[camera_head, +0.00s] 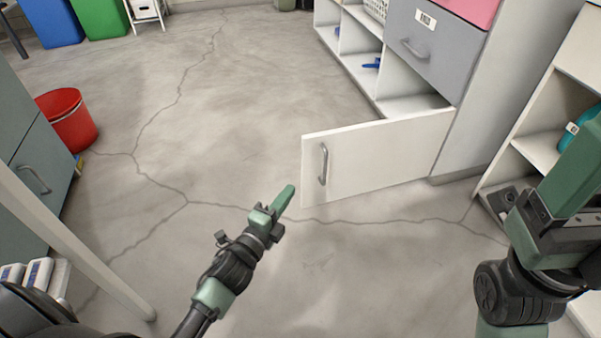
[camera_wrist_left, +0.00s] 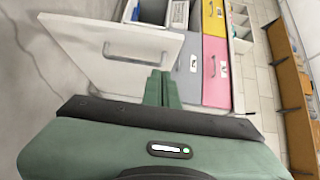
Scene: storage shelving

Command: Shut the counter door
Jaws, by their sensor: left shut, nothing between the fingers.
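The counter door (camera_head: 378,158) is a white panel with a grey bar handle (camera_head: 323,163). It stands open, swung out from the low counter over the floor, hinged at its right end in the head view. My left gripper (camera_head: 283,200) is shut and empty, just left of the door's free edge and apart from it in the head view. In the left wrist view the door (camera_wrist_left: 115,50) is at upper left, beyond my left gripper's closed fingers (camera_wrist_left: 160,88). My right arm shows at the right edge of the head view; its fingertips are out of view.
The counter has a grey drawer (camera_head: 433,45) above the open compartment (camera_head: 410,97). A red bucket (camera_head: 69,119) stands at left by a grey-green cabinet (camera_head: 32,160). White shelving (camera_head: 542,147) stands at right. The cracked concrete floor (camera_head: 230,110) is clear in the middle.

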